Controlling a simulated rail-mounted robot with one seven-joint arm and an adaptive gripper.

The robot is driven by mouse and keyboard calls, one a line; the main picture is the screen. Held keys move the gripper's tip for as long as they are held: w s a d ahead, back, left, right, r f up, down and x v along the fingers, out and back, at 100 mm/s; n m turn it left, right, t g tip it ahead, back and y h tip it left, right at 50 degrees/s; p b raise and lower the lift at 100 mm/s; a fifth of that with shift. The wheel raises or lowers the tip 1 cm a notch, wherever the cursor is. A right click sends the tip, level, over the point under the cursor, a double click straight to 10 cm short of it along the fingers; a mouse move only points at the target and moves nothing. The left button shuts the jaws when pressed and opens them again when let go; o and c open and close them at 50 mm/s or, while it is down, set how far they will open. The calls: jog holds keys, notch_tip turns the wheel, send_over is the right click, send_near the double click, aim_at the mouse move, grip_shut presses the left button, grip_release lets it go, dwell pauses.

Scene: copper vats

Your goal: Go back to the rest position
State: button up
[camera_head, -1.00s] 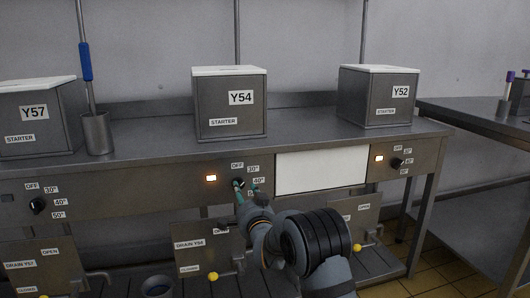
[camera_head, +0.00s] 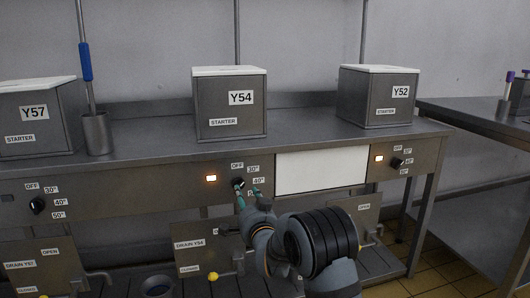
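My gripper (camera_head: 248,194) is in front of the middle control panel, just below and in front of the Y54 knob (camera_head: 238,183). Its two teal fingers are spread apart, with nothing seen between them. The knob sits among labels reading OFF, 30° and 40°; the lowest label is partly hidden by a finger. The orange lamp (camera_head: 211,178) left of the knob is lit. My arm reaches in from the lower right.
Steel boxes Y57 (camera_head: 35,112), Y54 (camera_head: 231,105) and Y52 (camera_head: 378,98) stand on the bench (camera_head: 150,136). Drain panels with yellow-tipped levers (camera_head: 213,276) lie below. A blue-handled tool stands in a metal cup (camera_head: 97,134). A second bench (camera_head: 480,117) is at right.

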jog(key=x, duration=0.1)
jog(key=p+x, duration=0.1)
jog(key=x, duration=0.3)
jog(key=shift+w+r, duration=0.25)
jog(key=n+p, duration=0.1)
jog(key=p, duration=0.2)
jog(key=shift+s+r+n, duration=0.1)
jog(key=shift+r+n, duration=0.1)
jog(key=shift+n, duration=0.2)
jog(key=n+p, duration=0.2)
jog(key=p, duration=0.4)
jog(key=n+p, duration=0.4)
jog(key=p, duration=0.4)
jog(key=shift+a+r+n, duration=0.1)
jog(key=shift+r+n, duration=0.05)
jog(key=shift+n, duration=0.25)
send_near(241, 183)
jog(key=shift+s+f+b, duration=0.35)
jog(key=shift+s+f, duration=0.05)
jog(key=shift+s, duration=0.05)
jog(key=shift+d, duration=0.3)
